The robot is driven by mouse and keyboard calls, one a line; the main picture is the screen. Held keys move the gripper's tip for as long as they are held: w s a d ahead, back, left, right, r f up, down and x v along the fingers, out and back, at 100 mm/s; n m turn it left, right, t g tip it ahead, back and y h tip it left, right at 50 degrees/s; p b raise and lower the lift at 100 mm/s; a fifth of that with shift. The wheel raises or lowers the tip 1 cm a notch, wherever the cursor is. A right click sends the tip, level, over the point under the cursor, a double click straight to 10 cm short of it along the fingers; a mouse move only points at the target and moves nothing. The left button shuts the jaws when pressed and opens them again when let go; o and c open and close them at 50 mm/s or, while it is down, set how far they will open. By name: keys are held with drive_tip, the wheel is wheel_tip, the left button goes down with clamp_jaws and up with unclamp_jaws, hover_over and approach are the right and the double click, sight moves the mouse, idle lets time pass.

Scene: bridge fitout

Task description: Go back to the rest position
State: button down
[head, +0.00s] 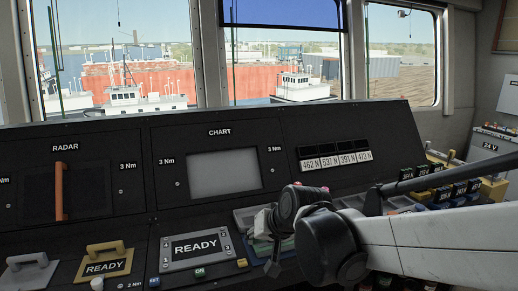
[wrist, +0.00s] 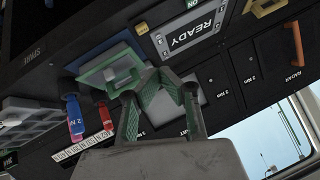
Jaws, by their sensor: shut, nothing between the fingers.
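My gripper (head: 272,262) hangs over the console's lower ledge, just right of the READY panel, at the end of my white and black arm reaching in from the right. In the wrist view, the dark fingers with green pads (wrist: 150,76) are shut with nothing between them. They appear over the console near a green and grey tray (wrist: 108,66). Whether the fingertips touch anything cannot be told.
The black console has a READY panel (head: 194,248), chart screen (head: 224,174) and orange radar handle (head: 59,190). Yellow (head: 105,260) and grey (head: 28,271) handled plates lie left. Trays lie under my arm. Small dark blocks (head: 459,190) and a 24 V box (head: 492,150) stand right.

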drive_tip(key=s+d+r+m+h, duration=0.1)
drive_tip(key=s+d+h, duration=0.3)
drive_tip(key=s+d, duration=1.5)
drive_tip(key=shift+s+d+r+t+h, duration=0.3)
drive_tip(key=shift+d+h, duration=0.1)
drive_tip(key=shift+d, duration=0.55)
